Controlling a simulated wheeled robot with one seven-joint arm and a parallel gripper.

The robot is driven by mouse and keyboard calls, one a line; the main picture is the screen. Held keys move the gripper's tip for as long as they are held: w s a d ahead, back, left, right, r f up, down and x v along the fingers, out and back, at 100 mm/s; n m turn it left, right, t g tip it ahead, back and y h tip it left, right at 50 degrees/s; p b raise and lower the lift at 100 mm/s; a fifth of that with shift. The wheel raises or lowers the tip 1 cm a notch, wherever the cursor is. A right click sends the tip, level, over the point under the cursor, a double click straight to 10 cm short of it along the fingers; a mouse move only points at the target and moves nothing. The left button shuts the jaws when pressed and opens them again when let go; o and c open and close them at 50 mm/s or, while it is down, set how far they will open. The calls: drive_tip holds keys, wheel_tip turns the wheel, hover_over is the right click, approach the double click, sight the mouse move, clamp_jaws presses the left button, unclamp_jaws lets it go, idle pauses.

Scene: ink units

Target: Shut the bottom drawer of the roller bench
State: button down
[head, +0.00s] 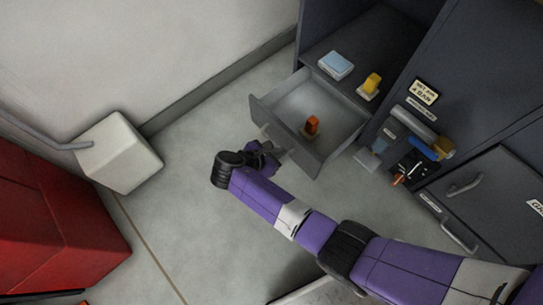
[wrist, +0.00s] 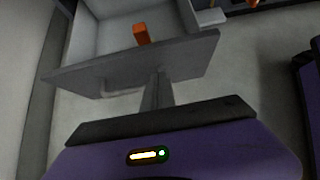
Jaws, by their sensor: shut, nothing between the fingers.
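The bottom drawer (head: 298,148) of the dark grey roller bench (head: 390,40) is pulled out, with its pale inside showing. An orange block (head: 312,125) stands in it and also shows in the wrist view (wrist: 141,33). My gripper (head: 279,153) is outside the drawer, close to its front panel, fingers shut and empty. In the wrist view the fingers (wrist: 158,82) point at the front panel (wrist: 185,58), right of the bar handle (wrist: 118,93). I cannot tell whether the fingertips touch the panel.
Above the drawer, an open shelf holds a light blue box (head: 336,65) and a yellow item (head: 371,84). Right of it are a grey cylinder and a blue part (head: 421,145). A white box (head: 118,152) and a red cabinet (head: 55,225) stand at left. Floor left of the drawer is clear.

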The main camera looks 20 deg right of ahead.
sight(297, 142)
drive_tip(key=d, duration=0.2)
drive_tip(key=w+d+f+b, duration=0.1)
drive_tip(key=shift+d, duration=0.3)
drive_tip(key=shift+w+d, duration=0.25)
drive_tip(key=shift+d, duration=0.3)
drive_tip(key=shift+r, duration=0.1)
drive_tip(key=shift+w+d, duration=0.1)
drive_tip(key=shift+d, duration=0.4)
drive_tip(key=w+d, duration=0.3)
drive_tip(key=d, duration=0.8)
drive_tip(key=w+d+p, duration=0.1)
drive_tip(key=w+d, duration=0.3)
drive_tip(key=d, duration=0.8)
drive_tip(key=shift+w+d, duration=0.15)
drive_tip(key=shift+w, duration=0.15)
drive_tip(key=shift+w+d+r, duration=0.1)
drive_tip(key=shift+d, duration=0.05)
